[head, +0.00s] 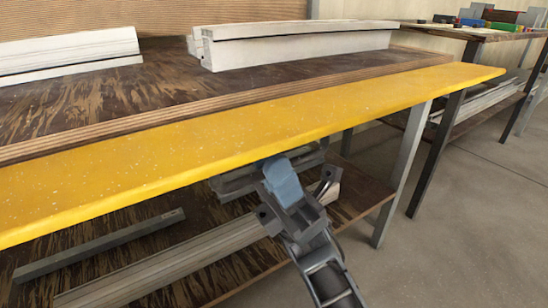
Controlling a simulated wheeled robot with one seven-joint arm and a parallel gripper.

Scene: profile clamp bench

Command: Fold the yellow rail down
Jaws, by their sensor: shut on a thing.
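The yellow rail (273,125) is a long flat board along the front edge of the wooden bench (100,105). It runs across the head view from the lower left to the upper right, with its broad face up. My gripper (278,165) is at the rail's front edge, near the middle of the picture, reaching up from below. It is shut on the rail. Its fingertips are partly hidden under the rail's edge, so the exact contact is not visible.
White profiles (300,48) lie on the bench top, with another (70,52) at the left. A lower shelf (355,192) holds a dark bar (100,245) and long pale profiles (165,265). A second bench (455,33) stands at the back right. The floor (480,220) at right is clear.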

